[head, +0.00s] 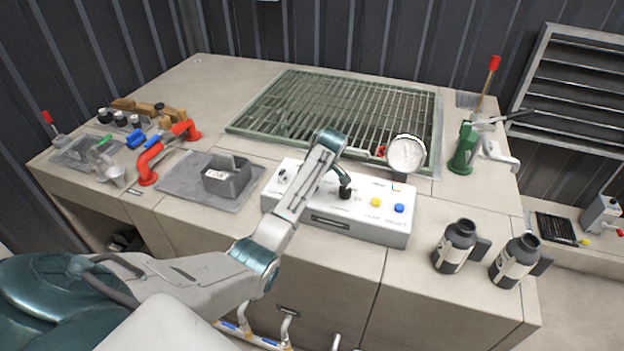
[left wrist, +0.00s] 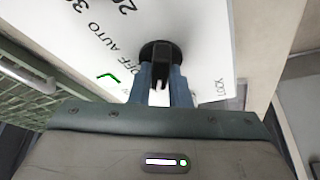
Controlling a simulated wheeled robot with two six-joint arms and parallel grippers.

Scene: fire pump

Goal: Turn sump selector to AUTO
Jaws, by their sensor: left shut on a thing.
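My left gripper (head: 344,182) reaches over the white control panel (head: 372,228) in the head view. In the left wrist view its two blue-grey fingers (left wrist: 160,84) are shut on a black selector knob (left wrist: 158,50). The knob also shows in the head view (head: 345,194). I cannot tell which label the knob points to. My right gripper is out of view.
Another dark knob (head: 282,176), a yellow button (head: 376,202) and a blue button (head: 399,208) are on the panel. A round gauge (head: 405,154) stands behind it. A grey box (head: 228,182) is at its left, and two dark canisters (head: 457,246) (head: 515,262) are at its right.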

